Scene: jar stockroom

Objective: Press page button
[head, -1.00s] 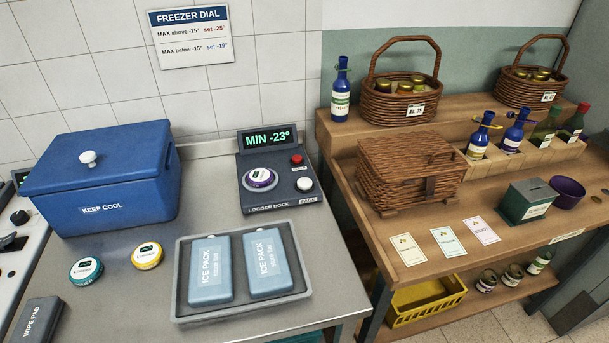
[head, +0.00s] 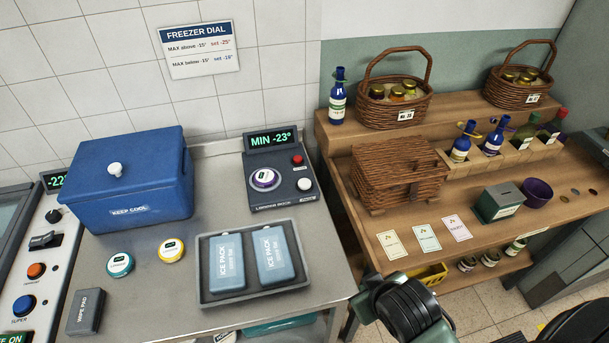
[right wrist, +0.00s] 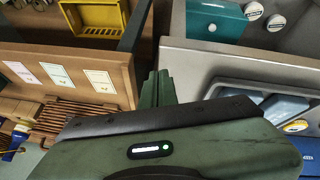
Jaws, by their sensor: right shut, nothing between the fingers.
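The logger dock (head: 277,178) stands at the back of the steel counter in the head view. Its display (head: 271,140) reads MIN -23°. My left gripper is not in view.
An ice pack tray (head: 205,272) lies in front of the dock. A blue cool box (head: 130,180) stands left of it, with two loggers in front. The wooden shelf table (head: 465,265) with baskets, bottles and cards is on the right. Bare counter lies between box and dock.

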